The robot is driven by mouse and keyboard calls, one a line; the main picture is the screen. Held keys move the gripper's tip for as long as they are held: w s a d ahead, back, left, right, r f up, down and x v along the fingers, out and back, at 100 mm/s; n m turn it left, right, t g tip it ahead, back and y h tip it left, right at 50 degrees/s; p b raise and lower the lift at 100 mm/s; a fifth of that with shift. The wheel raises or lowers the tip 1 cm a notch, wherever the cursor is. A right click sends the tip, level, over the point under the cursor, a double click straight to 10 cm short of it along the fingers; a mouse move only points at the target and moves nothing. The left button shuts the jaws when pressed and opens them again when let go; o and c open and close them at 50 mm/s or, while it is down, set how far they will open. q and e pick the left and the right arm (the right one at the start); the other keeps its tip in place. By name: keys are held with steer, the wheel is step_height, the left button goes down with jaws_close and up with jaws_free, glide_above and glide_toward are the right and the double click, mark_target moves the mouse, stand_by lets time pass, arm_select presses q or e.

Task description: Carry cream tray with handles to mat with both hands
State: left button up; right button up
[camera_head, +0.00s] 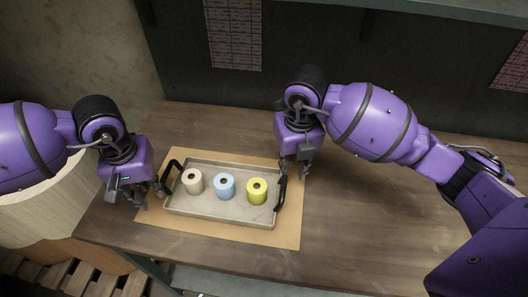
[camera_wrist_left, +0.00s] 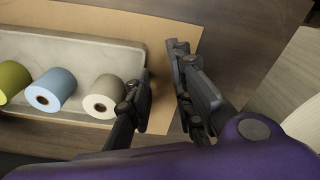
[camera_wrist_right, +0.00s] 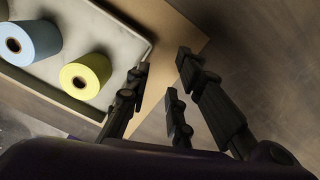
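The cream tray (camera_head: 218,218) lies flat on the tan mat (camera_head: 288,233). Its black left handle (camera_head: 166,177) and black right handle (camera_head: 281,192) stand up at its ends. A cream roll (camera_head: 193,185), a blue roll (camera_head: 225,190) and a yellow roll (camera_head: 257,195) stand in it. My left gripper (camera_head: 145,198) is beside the left handle; the left wrist view shows its fingers apart (camera_wrist_left: 160,75), with mat and table between them. My right gripper (camera_head: 294,172) is close by the right handle; its fingers are apart (camera_wrist_right: 160,75). The handles are not clearly visible in the wrist views, and I cannot tell whether the fingers touch them.
The brown wooden table (camera_head: 375,215) is clear to the right of the mat. A dark panel wall (camera_head: 185,55) stands behind it. A pale round object (camera_head: 50,205) stands at the left, beyond the table edge. A slatted wooden piece (camera_head: 75,275) is low at the front left.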

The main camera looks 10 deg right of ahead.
steer(key=shift+w+r, duration=0.15)
steer(key=shift+r, duration=0.15)
arm_select(q)
step_height(320, 180, up, 12)
steer(key=shift+s, duration=0.45)
arm_select(e)
step_height(320, 180, up, 12)
steer(key=s, duration=0.1)
steer(key=shift+f, duration=0.2)
steer(key=shift+s+f, duration=0.1)
steer(key=shift+s, duration=0.05)
